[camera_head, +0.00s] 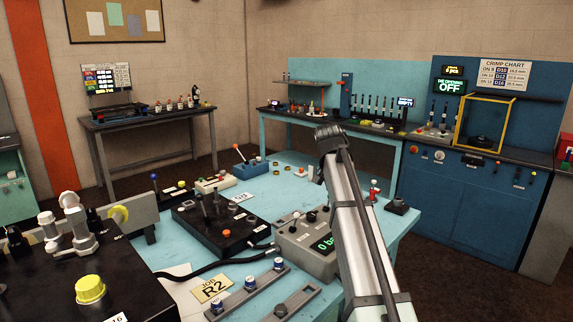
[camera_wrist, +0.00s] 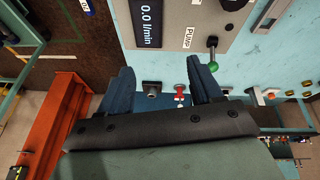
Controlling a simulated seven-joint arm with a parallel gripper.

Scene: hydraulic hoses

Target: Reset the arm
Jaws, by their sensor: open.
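My gripper (camera_wrist: 162,70) shows in the wrist view with its two dark blue fingers spread apart and nothing between them. Beyond the fingers are a grey panel (camera_wrist: 185,15) with a display reading 0.0 l/min and a green-knobbed lever (camera_wrist: 213,55) by the word PUMP. A small red and white part (camera_wrist: 180,92) shows in the gap between the fingers, beyond them. In the head view my arm (camera_head: 355,220) rises from the bottom edge over the light blue bench. I cannot make out the gripper's fingers there.
The light blue bench (camera_head: 275,195) holds a grey box with a green display (camera_head: 308,245), a black block (camera_head: 215,222), a black hose (camera_head: 215,262) and a JOB R2 card (camera_head: 212,289). A blue cabinet (camera_head: 455,215) stands at the right. Brown floor shows beyond the bench.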

